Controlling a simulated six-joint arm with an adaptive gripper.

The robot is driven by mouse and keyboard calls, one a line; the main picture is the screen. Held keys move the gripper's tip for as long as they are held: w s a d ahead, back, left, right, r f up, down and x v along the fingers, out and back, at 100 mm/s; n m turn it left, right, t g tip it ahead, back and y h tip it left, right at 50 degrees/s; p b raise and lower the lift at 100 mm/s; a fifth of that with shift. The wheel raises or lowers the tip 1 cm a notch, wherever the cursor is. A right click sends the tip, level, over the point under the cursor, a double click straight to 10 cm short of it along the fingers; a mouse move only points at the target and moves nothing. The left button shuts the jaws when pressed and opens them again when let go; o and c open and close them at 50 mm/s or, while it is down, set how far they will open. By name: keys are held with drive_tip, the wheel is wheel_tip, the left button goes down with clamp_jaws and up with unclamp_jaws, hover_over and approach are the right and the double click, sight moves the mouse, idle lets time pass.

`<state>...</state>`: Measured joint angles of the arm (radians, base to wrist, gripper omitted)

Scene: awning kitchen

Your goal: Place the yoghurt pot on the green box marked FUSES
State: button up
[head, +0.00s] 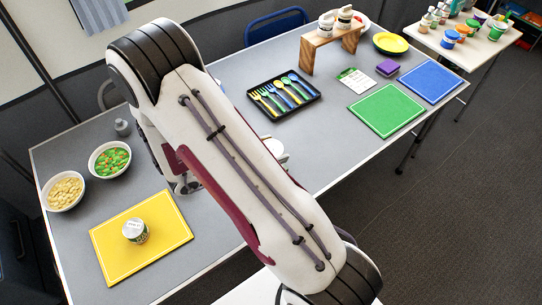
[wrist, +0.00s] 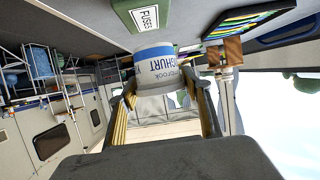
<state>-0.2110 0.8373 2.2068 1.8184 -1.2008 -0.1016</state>
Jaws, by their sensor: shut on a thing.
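In the wrist view my gripper (wrist: 163,88) is shut on the yoghurt pot (wrist: 155,60), a white pot with a blue band and lettering, between its two fingers. The picture is upside down there. The green box marked FUSES (wrist: 135,14) is on the grey table just beyond the pot, whose edge overlaps it in the picture. I cannot tell whether they touch. In the head view my arm hides the green box and most of my gripper; a small white part shows beside the arm, unclear.
On the grey table (head: 75,150) are a cutlery tray (head: 283,97), a wooden stand (head: 330,45) with bottles, green (head: 385,110) and blue (head: 430,80) mats, two bowls (head: 110,160), and a yellow mat (head: 110,245) bearing another pot (head: 135,231). Bare table lies around the tray.

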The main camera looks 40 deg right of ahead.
drive_tip(key=shift+f, duration=1.65)
drive_tip(key=shift+f, duration=0.15)
drive_tip(key=o, duration=1.2)
drive_tip(key=shift+a+r, duration=0.1)
drive_tip(key=shift+r, duration=0.1)
drive_tip(key=shift+v, duration=5.9)
